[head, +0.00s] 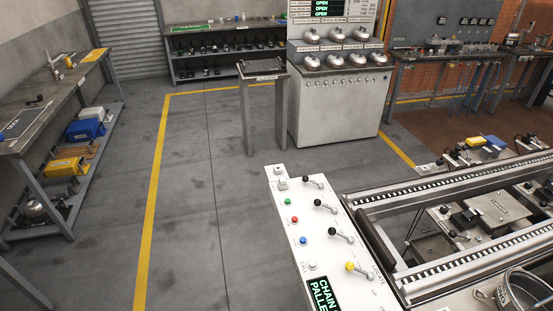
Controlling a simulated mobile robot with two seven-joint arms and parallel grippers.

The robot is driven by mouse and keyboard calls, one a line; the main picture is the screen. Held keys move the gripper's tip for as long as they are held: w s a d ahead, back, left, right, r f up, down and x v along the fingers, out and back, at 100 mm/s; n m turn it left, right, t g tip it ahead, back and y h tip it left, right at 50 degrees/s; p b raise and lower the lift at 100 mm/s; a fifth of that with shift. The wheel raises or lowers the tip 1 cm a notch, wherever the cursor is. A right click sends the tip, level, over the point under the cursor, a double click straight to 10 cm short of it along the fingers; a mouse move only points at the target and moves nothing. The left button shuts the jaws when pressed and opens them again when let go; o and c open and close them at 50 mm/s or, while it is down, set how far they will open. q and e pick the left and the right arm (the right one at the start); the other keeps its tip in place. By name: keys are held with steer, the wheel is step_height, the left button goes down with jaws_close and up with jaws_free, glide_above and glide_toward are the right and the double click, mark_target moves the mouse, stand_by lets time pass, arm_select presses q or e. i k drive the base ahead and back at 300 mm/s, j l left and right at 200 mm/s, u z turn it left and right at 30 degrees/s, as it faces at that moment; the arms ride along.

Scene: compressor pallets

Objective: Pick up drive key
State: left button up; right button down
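I cannot make out a drive key in the head view; small parts on the benches are too small to tell apart. Neither of my grippers shows in this view, so I cannot see whether they hold anything.
A white control panel (312,239) with levers and coloured buttons stands in front, beside a chain conveyor (462,185). A narrow stand (262,78), a grey cabinet (335,105) and a back bench (225,29) stand beyond. A workbench (50,95) lines the left. The grey floor between is clear.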

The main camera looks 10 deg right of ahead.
mark_target(282, 181)
steer(key=i+u, duration=0.1)
steer(key=u, duration=0.65)
steer(key=i, duration=1.55)
